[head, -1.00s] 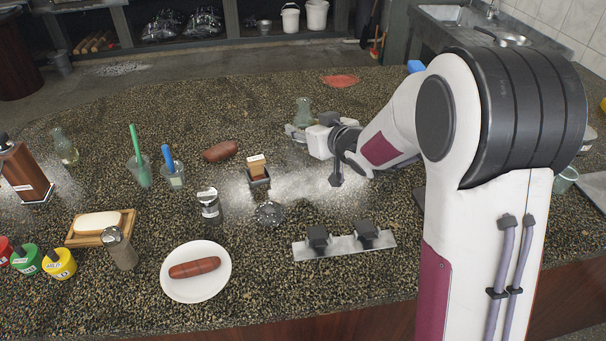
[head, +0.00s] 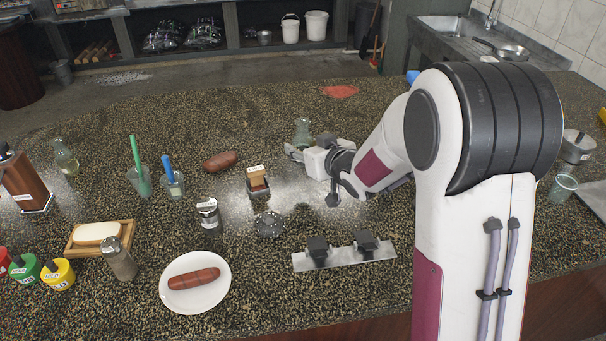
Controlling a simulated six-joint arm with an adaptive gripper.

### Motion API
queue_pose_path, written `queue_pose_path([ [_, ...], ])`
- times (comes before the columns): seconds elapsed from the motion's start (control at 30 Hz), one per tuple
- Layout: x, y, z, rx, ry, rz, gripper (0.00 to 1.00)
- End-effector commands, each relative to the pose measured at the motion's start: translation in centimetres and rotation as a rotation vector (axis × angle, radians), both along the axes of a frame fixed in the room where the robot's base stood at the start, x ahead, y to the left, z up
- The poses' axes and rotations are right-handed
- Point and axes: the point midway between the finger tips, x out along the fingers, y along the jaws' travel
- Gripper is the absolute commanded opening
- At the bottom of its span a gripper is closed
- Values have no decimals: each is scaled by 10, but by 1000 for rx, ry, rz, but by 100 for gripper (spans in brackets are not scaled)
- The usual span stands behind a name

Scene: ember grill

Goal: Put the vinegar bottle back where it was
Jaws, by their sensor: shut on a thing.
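A clear glass bottle with a narrow neck (head: 303,133) is in the middle of the head view, toward the back of the counter. I take it as the vinegar bottle; no label on it can be read. My gripper (head: 299,153) is shut on it from the near right side and hides its lower part. The bottle looks upright; I cannot tell whether its base touches the counter. A similar glass bottle (head: 65,157) stands at the far left, away from my gripper.
A sausage (head: 220,160) and a small block on a stand (head: 257,182) are left of my gripper. A metal rack (head: 345,256), a shaker (head: 208,215) and a white plate (head: 213,300) are nearer. The counter behind the bottle is mostly clear.

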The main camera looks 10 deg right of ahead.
Motion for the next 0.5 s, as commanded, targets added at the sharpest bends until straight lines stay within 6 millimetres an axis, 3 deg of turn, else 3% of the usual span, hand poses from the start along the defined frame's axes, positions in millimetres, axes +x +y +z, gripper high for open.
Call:
queue_pose_path([
  [0.23, 0, 0, -31, 0, 2, 0, 7],
  [0.5, 0, 0, -42, -1, 0, 0, 7],
])
